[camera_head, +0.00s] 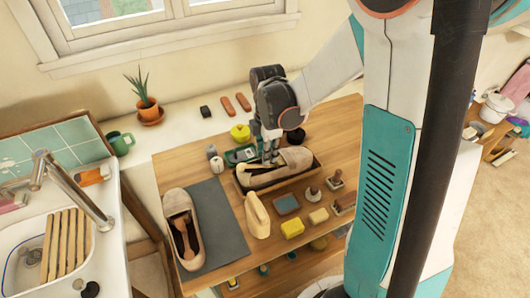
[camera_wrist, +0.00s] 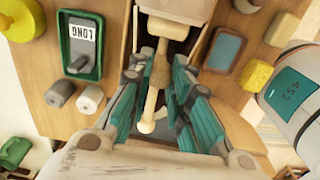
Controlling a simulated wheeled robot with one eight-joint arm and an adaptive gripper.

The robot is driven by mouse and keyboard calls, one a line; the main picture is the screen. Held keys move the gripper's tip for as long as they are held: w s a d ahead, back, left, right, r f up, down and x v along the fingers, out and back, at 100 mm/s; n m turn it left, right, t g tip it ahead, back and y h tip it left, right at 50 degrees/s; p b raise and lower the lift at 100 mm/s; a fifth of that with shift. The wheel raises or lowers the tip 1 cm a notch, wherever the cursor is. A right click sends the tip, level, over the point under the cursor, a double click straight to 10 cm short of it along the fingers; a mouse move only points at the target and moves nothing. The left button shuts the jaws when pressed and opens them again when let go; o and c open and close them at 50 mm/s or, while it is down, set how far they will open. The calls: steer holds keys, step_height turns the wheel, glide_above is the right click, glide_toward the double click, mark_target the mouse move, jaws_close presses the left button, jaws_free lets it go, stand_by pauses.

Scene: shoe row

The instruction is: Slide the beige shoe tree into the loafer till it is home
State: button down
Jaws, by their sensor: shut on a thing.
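The beige shoe tree (camera_wrist: 157,80) is a slim shaft with a round knob at its near end in the wrist view. My gripper (camera_wrist: 152,95) has its teal fingers on both sides of the shaft and is shut on it. A beige loafer (camera_head: 293,159) lies in a dark tray (camera_head: 318,171), with its toe to the right in the head view. My gripper (camera_head: 269,158) is over this loafer's opening, pointing down. The shoe tree's far end points toward the loafer in the wrist view. How deep it sits is hidden by the fingers.
A green tray (camera_head: 241,155) is just behind.

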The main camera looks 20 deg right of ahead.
steer(key=shift+d, duration=0.15)
stand_by(0.4)
steer(key=c, duration=1.4)
jaws_free()
step_height(320, 180, up, 12)
